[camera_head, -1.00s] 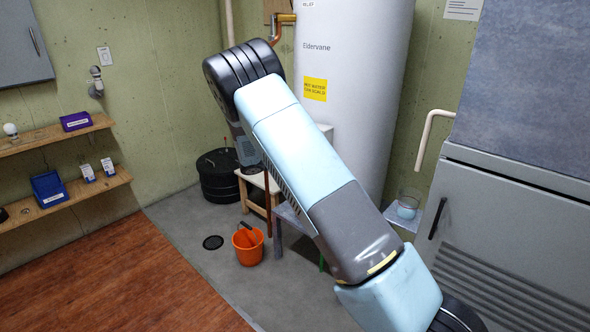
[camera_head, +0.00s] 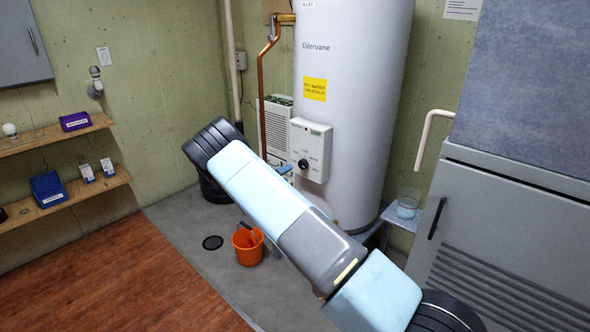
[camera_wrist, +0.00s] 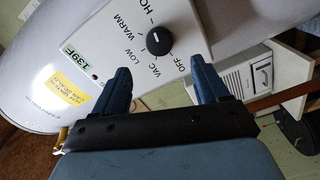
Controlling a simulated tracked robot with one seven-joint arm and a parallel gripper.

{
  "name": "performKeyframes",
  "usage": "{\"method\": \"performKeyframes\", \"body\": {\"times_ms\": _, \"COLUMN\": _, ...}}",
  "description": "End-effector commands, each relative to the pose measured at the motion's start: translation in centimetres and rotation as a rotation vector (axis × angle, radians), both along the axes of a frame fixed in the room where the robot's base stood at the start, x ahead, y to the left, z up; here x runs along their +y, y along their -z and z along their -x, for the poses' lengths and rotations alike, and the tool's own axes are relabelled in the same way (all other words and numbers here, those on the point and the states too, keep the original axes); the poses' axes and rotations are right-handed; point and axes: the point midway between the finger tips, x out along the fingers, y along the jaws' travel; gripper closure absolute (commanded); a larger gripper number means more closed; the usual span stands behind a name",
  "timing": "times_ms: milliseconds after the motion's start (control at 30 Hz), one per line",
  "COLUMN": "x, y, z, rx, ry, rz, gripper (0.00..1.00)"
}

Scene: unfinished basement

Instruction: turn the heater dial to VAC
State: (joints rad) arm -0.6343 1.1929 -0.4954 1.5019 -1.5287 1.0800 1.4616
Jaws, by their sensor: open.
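The water heater (camera_head: 340,90) is a tall white tank marked Eldervane. Its white control box (camera_head: 318,140) carries a round black dial (camera_head: 304,164), also in the wrist view (camera_wrist: 159,41). Labels HOT, WARM, LOW, VAC and OFF ring the dial, and a green readout on the box shows 139F. I cannot tell clearly where the pointer sits. My gripper (camera_wrist: 160,68) is open and empty, with blue fingers either side of the VAC and OFF labels. The fingertips are short of the dial in the picture, apart from it. In the head view my arm mostly hides the gripper.
A copper pipe (camera_head: 262,90) and a white vented unit (camera_head: 275,125) stand left of the heater. An orange bucket (camera_head: 247,246) is on the floor. A grey cabinet (camera_head: 500,220) stands right, with a glass container (camera_head: 407,203) on a small shelf beside it.

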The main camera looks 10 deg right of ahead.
Motion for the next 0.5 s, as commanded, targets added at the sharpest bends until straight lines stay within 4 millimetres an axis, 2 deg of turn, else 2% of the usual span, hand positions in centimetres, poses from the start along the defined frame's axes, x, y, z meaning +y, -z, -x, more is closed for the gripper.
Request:
{"method": "performKeyframes", "body": {"times_ms": 300, "x": -4.6, "y": 0.0, "z": -3.3, "rx": 0.0, "ry": 0.002, "rz": -0.001, "gripper": 0.26}}
{"method": "performKeyframes", "body": {"times_ms": 500, "x": -6.6, "y": 0.0, "z": -4.8, "rx": 0.001, "ry": 0.001, "rz": -0.001, "gripper": 0.26}}
